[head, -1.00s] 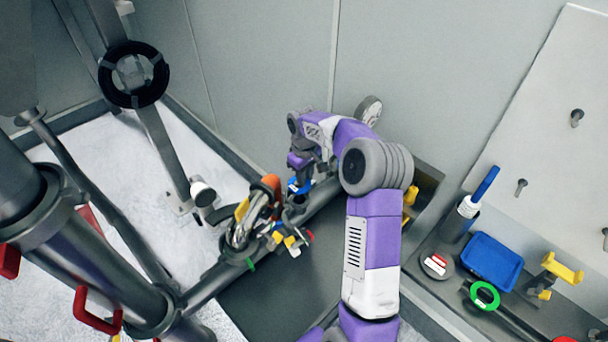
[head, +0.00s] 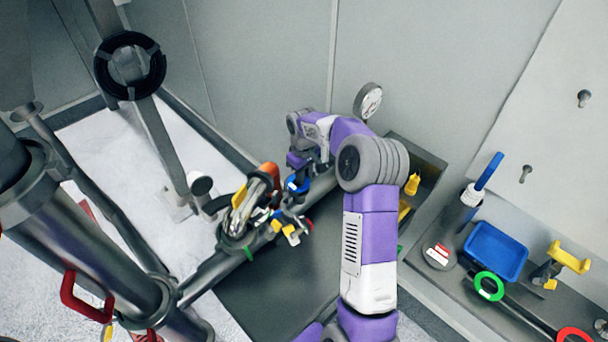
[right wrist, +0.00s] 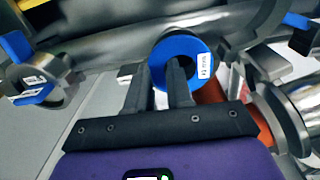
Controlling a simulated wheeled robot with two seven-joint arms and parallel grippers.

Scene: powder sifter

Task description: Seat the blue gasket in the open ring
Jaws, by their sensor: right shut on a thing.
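The blue gasket (right wrist: 166,51), a flat ring with a white label, is held at the tips of my right gripper (right wrist: 160,68) in the right wrist view. In the head view the gasket (head: 297,184) is a small blue ring at the end of my right arm, close above the steel pipe. Below it in the head view is a cluster of pipe fittings with coloured tags (head: 283,228); I cannot tell which part is the open ring. A grey curved clamp piece (right wrist: 58,70) with a blue labelled part shows at the left in the right wrist view. My left gripper is out of view.
A steel pipe (head: 205,286) crosses beside the gasket. An orange-handled metal clamp (head: 243,207) stands just left of it. On the right bench are a blue tray (head: 496,251), a green ring (head: 488,286) and a yellow-topped stand (head: 568,258). A gauge (head: 368,100) is behind my arm.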

